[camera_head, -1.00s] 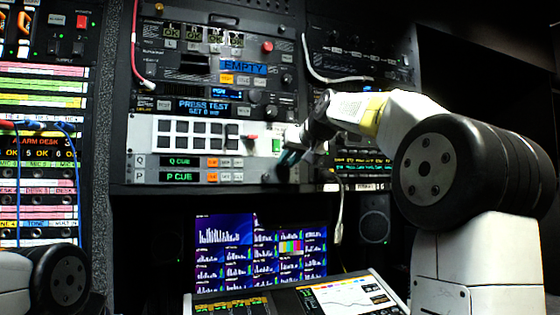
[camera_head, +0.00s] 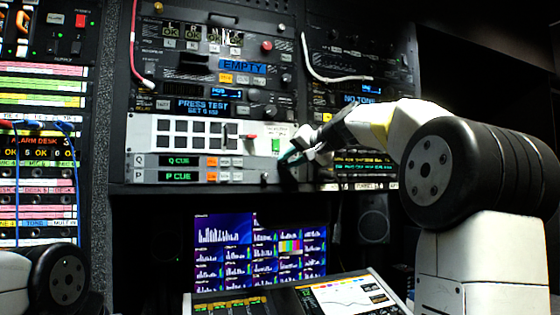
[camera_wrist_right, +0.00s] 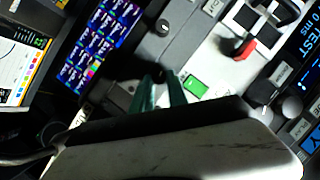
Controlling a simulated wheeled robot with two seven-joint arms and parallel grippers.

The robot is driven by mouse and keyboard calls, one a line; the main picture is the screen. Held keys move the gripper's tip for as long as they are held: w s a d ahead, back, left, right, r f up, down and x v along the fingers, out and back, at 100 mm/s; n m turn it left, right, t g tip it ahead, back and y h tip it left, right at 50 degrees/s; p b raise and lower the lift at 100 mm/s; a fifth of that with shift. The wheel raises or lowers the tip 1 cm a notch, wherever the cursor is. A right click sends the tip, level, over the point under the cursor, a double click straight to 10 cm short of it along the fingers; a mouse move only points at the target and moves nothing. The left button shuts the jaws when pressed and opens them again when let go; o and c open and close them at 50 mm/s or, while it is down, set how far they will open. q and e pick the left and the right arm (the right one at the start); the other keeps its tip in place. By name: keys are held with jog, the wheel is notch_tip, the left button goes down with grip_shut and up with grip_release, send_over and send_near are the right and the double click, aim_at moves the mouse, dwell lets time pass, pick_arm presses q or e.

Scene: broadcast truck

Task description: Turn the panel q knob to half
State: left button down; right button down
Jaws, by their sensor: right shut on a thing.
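The Q CUE panel strip (camera_head: 180,161) lies across the rack, above the similar P CUE strip (camera_head: 180,176). My right gripper (camera_head: 287,158) is at the right end of the Q CUE strip, and its teal fingers show in the right wrist view (camera_wrist_right: 159,82). The fingers are closed around the panel q knob, which they mostly hide, so its pointer and angle cannot be read. A small dark knob (camera_head: 265,179) at the right end of the P CUE strip stands free. My left gripper is out of view.
A white panel (camera_head: 149,135) with dark square buttons is just above, with a red lever (camera_wrist_right: 241,50) and a green button (camera_wrist_right: 195,87) close to my right fingers. Monitors (camera_head: 225,245) and a sloped console (camera_head: 340,297) are below.

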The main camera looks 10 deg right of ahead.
notch_tip(320, 180, down, 2)
jog(key=m+t, duration=0.2)
jog(key=m, duration=0.5)
jog(key=m+t+y, duration=0.1)
jog(key=m+t, duration=0.1)
jog(key=m, duration=0.4)
jog(key=m+t+y, duration=0.1)
jog(key=m+t, duration=0.1)
jog(key=m, duration=0.5)
jog(key=shift+a+m+t, duration=0.1)
jog(key=shift+m+t, duration=0.2)
jog(key=shift+t, duration=0.1)
jog(key=c, duration=1.3)
grip_release()
jog(key=shift+s, duration=0.1)
jog(key=v, duration=0.7)
jog(key=shift+s, duration=0.35)
jog(key=shift+f, duration=0.15)
